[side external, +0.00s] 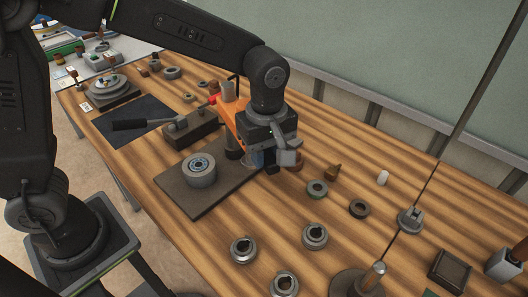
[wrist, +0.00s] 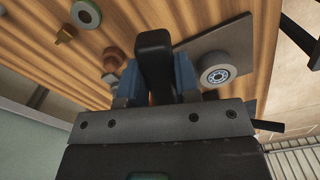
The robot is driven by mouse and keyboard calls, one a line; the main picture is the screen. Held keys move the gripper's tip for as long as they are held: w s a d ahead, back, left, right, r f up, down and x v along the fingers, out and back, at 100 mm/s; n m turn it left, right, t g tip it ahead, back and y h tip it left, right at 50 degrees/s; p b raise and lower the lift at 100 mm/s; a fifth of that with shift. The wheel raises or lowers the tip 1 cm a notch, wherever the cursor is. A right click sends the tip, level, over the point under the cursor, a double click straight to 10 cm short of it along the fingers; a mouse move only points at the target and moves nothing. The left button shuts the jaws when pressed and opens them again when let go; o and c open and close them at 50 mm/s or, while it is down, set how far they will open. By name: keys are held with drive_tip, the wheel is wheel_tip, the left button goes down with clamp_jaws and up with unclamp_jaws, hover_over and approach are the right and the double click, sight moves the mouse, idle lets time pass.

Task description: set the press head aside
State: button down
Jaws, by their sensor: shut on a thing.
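My gripper (side external: 264,168) is shut just right of the dark base plate (side external: 190,201), low over the table. An orange frame (side external: 232,117) with a grey cylinder on top stands behind my gripper, partly covered.
A round grey part with a blue ring (side external: 199,168) sits on the base plate. A block with a black lever (side external: 135,125) lies behind it. Several rings (side external: 317,190) and a small brown piece (side external: 333,172) lie to the right. A rod on a round base (side external: 360,283) stands at the front.

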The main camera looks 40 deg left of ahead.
drive_tip(key=c, duration=0.8)
unclamp_jaws()
drive_tip(key=shift+c, duration=0.2)
wheel_tip(320, 180, up, 14)
drive_tip(key=s+a+f+m+t, duration=0.2)
drive_tip(key=s+a+m, duration=0.5)
drive_tip(key=s+a+f+m+t, duration=0.3)
drive_tip(key=s+a+m, duration=0.4)
drive_tip(key=s, duration=0.1)
drive_tip(key=shift+a+t, duration=0.2)
drive_tip(key=shift+t, duration=0.1)
